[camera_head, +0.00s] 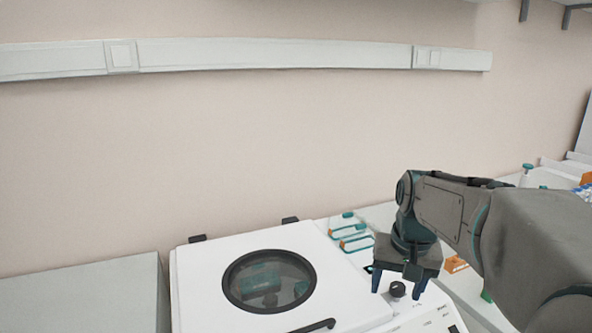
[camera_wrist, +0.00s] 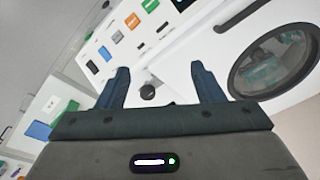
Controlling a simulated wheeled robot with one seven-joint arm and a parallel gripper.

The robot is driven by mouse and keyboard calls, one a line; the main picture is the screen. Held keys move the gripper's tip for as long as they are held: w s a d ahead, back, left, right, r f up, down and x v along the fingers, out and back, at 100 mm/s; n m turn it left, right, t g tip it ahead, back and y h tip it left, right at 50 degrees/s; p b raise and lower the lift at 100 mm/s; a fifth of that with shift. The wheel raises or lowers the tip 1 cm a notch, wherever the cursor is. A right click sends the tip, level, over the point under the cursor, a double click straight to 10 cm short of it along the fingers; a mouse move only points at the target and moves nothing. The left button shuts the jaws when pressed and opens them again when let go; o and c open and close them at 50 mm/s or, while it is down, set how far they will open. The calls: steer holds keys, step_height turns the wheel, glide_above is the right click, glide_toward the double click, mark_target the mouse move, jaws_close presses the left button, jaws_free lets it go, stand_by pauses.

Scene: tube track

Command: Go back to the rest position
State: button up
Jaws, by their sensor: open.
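My gripper (camera_head: 400,281) is at the right of the head view, pointing down beside the right side of a white machine (camera_head: 205,275) with a round window (camera_head: 268,281). Its two fingers are apart and nothing shows between them except the machine's black knob (camera_head: 398,289) behind. In the wrist view my gripper (camera_wrist: 163,78) is open and empty, with the machine's panel and the same knob (camera_wrist: 148,92) beyond the fingertips. The round window (camera_wrist: 272,62) shows at the right there. The machine's lid looks closed.
A grey box-like surface (camera_head: 85,295) stands left of the machine. Bottles with teal caps (camera_head: 350,232) stand behind my gripper on the white bench. An orange item (camera_head: 456,264) lies to its right. A white wall rail (camera_head: 270,54) runs above; the wall area below it is clear.

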steer(key=s+a+f+n, duration=0.1)
steer(key=s+a+f, duration=0.1)
steer(key=s, duration=0.5)
steer(key=s+a+f+n+t, duration=0.1)
steer(key=s+a+f, duration=0.1)
steer(key=s+f, duration=0.2)
steer(key=s, duration=0.3)
steer(key=shift+s+f+n, duration=0.35)
steer(key=shift+f+n, duration=0.05)
